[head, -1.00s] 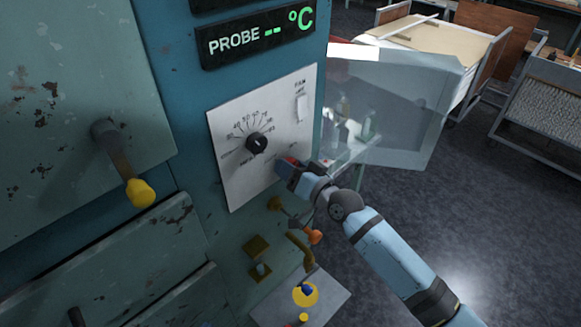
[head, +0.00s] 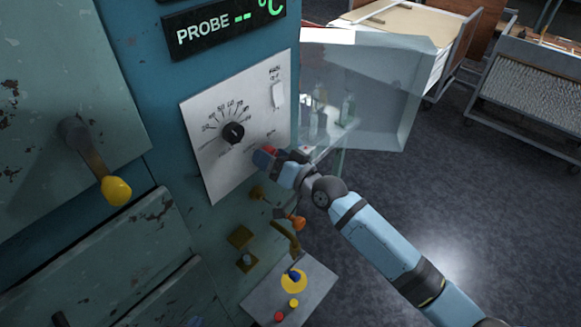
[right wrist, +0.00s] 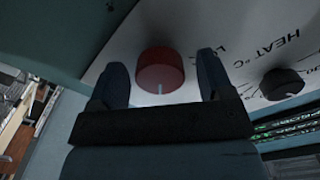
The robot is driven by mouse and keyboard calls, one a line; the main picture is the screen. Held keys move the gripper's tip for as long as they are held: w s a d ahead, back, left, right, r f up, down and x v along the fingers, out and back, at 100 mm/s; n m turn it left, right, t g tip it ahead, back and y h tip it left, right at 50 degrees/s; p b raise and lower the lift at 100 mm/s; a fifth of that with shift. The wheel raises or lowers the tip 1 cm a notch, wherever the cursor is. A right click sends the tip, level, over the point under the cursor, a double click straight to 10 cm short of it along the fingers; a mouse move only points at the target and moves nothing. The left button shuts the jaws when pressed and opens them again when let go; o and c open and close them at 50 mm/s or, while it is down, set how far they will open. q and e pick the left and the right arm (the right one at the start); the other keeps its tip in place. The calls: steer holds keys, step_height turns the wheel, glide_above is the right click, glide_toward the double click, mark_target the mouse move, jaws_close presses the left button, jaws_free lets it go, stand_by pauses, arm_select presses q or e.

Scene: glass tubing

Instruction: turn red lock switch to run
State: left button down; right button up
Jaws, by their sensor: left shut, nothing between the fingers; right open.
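In the head view my right gripper (head: 266,158) is at the lower right of the panel and covers most of the red switch (head: 271,149). My left gripper is not clearly visible.
A black heat dial (head: 233,133) and a white rocker switch (head: 278,94) share the panel. A yellow-tipped lever (head: 116,190) sticks out at left. Orange-tipped (head: 298,223) and brass fittings lie below. A clear glass-like sheet (head: 375,90) stands to the right.

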steer(key=b+v, duration=0.1)
steer(key=v, duration=1.2)
steer(key=shift+b, duration=0.35)
steer(key=s+d+f+g+h+p, duration=0.1)
steer(key=s+d+f+h, duration=0.3)
steer(key=s+f, duration=0.5)
steer(key=s+d+f+n+h+p, duration=0.1)
steer(key=s+d+f+h+p, duration=0.3)
steer(key=s+f, duration=0.6)
steer(key=shift+s+d+f+g+h, duration=0.35)
steer(key=shift+s+d+h, duration=0.5)
steer(key=shift+d, duration=0.35)
steer(key=shift+r, duration=0.1)
